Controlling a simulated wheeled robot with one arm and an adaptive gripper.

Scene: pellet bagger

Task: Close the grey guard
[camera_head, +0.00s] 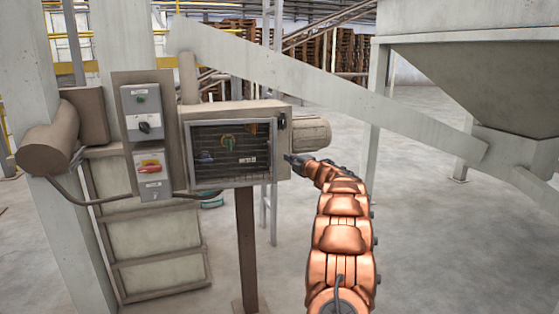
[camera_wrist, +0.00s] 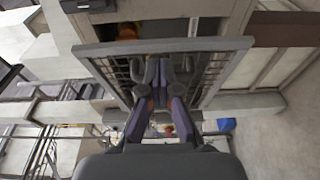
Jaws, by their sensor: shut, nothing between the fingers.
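The grey guard (camera_head: 188,152) is a rectangular frame with dark wire mesh on the front of a beige box. In the head view it covers most of the box's face. In the wrist view, its long grey frame bar (camera_wrist: 100,48) crosses the upper part, with mesh on both sides of my gripper. A dark recess shows beyond that bar, but I cannot tell how wide the gap is. My gripper (camera_head: 289,158) is shut and empty near the guard's right edge; it also shows in the wrist view (camera_wrist: 165,78). I cannot tell whether it touches the guard.
A grey switch box (camera_head: 141,112) and another with a red handle (camera_head: 151,176) stand left of the guard. A beige motor (camera_head: 311,134) sticks out right of the box. A slanted beam (camera_head: 330,92) passes above, near a hopper (camera_head: 480,70). The floor at right is clear.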

